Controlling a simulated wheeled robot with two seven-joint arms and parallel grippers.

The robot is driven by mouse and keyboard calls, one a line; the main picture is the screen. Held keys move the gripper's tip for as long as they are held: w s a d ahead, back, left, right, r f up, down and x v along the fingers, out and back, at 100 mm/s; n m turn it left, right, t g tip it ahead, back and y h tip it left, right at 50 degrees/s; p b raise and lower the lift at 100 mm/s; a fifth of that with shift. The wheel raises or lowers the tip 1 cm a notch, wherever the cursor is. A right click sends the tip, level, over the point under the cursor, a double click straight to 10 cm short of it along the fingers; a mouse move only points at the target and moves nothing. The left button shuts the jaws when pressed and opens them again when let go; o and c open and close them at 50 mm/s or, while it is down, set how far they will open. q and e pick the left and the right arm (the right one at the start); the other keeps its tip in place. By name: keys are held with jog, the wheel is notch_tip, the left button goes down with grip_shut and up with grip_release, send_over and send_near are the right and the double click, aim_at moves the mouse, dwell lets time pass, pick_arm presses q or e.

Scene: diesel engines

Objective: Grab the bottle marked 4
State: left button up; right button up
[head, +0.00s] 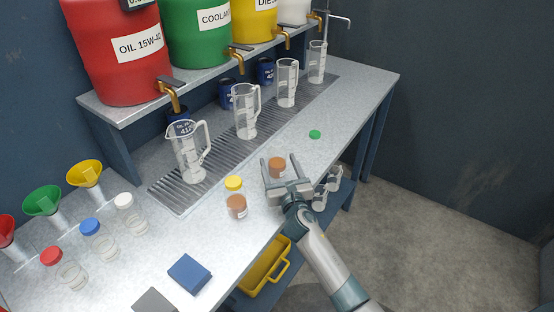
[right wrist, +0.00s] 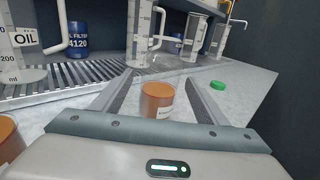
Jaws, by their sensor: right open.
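A small jar with orange-brown contents (head: 277,167) stands upright on the bench between the fingers of my right gripper (head: 279,161). The right gripper is open, and in the right wrist view the jar (right wrist: 158,101) has a finger on either side with gaps. Its white label shows, but I cannot read a number. A second orange-brown jar (head: 237,207) stands to the left, outside the gripper. Clear bottles with a red cap (head: 70,270), a blue cap (head: 99,240) and a white cap (head: 130,212) stand at the left; no number is legible. My left gripper is not in view.
A yellow cap (head: 233,182) is behind the second jar, and a green cap (head: 315,134) lies beyond my gripper. Measuring jugs (head: 190,155) stand along the drain grate (head: 222,152). A blue block (head: 189,274) lies near the front edge. Funnels (head: 43,201) stand left.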

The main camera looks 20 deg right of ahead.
aim_at(279, 156)
jog(key=shift+w, duration=0.25)
jog(key=c, duration=1.3)
jog(key=shift+o, duration=0.2)
jog(key=shift+r, duration=0.3)
jog(key=shift+r, duration=1.5)
jog(key=s+d+r, duration=0.7)
jog(key=s+d, duration=0.1)
jog(key=shift+r, duration=0.2)
jog(key=shift+s+d, duration=0.15)
